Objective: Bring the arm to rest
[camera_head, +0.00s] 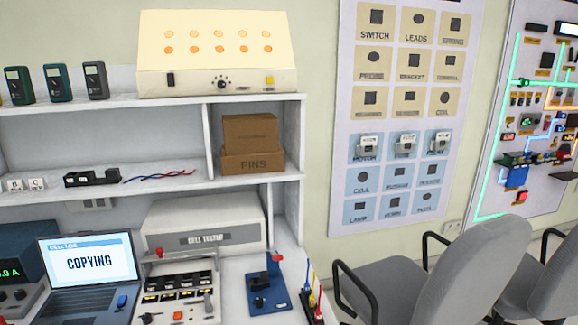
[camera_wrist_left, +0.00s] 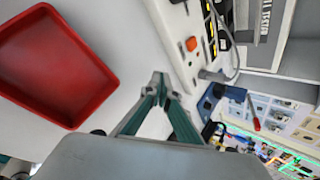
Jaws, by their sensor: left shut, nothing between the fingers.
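My left gripper (camera_wrist_left: 160,86) shows in the left wrist view with its green-and-grey fingers. The fingertips meet, and nothing is held between them. It is above the white bench top (camera_wrist_left: 118,95), between a red tray and a white device. Neither arm nor gripper shows in the head view. My right gripper is in neither view.
The red tray (camera_wrist_left: 55,65) looks empty. The white device (camera_wrist_left: 185,50) has an orange button. A blue fixture (camera_head: 268,290) stands right of a switch panel (camera_head: 178,295). A laptop (camera_head: 90,275) reads COPYING. Grey chairs (camera_head: 430,275) stand at right.

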